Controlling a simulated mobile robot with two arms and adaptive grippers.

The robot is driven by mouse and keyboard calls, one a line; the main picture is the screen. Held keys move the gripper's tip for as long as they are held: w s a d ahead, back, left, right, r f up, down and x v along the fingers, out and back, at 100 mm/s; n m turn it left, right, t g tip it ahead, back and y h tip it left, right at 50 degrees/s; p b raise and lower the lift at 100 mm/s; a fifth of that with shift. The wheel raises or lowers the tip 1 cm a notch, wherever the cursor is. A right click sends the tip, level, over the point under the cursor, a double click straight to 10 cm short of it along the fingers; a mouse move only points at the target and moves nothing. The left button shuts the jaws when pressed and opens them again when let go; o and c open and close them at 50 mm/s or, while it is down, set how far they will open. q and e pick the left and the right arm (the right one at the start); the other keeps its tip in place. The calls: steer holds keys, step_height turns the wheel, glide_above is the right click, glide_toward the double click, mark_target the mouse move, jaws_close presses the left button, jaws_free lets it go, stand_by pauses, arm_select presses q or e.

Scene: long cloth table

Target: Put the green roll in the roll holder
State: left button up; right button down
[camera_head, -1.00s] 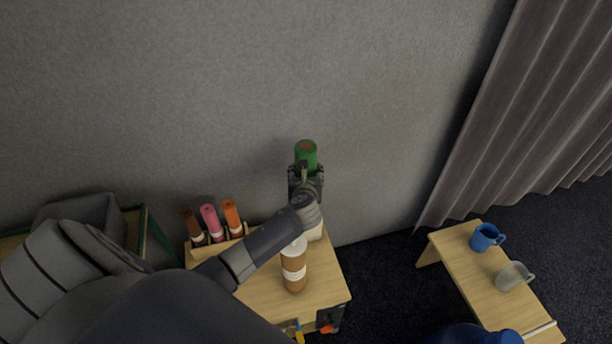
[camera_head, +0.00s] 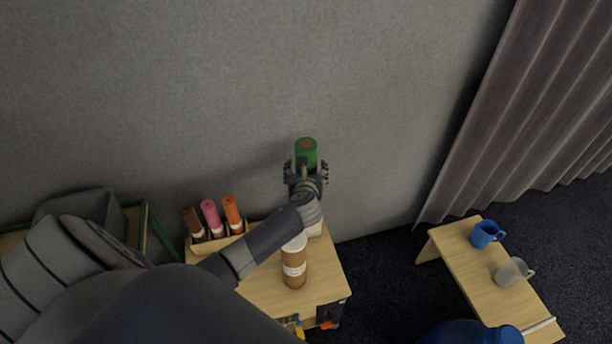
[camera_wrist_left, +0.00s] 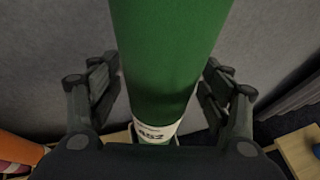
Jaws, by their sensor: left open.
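The green roll (camera_head: 306,150) is upright near the grey wall, and its lower part is hidden by my left gripper (camera_head: 306,174) in the head view. In the left wrist view the green roll (camera_wrist_left: 168,60) stands between the spread fingers of the open left gripper (camera_wrist_left: 162,95), with gaps on both sides. A white label marked "452" is at its lower end. The wooden roll holder (camera_head: 219,243) is to the left, with a brown roll (camera_head: 192,220), a pink roll (camera_head: 211,215) and an orange roll (camera_head: 232,210) upright. What the green roll's foot rests on is hidden. My right gripper is out of view.
A brown cup with a white band (camera_head: 294,270) stands on the wooden table (camera_head: 325,275) close to my left forearm. A low bench (camera_head: 480,270) at the right bears a blue mug (camera_head: 484,235) and a grey mug (camera_head: 511,273). Dark floor lies between.

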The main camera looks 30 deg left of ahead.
arm_select(q)
steer(key=p+v, duration=0.1)
steer(key=v, duration=1.1)
steer(key=shift+f, duration=0.1)
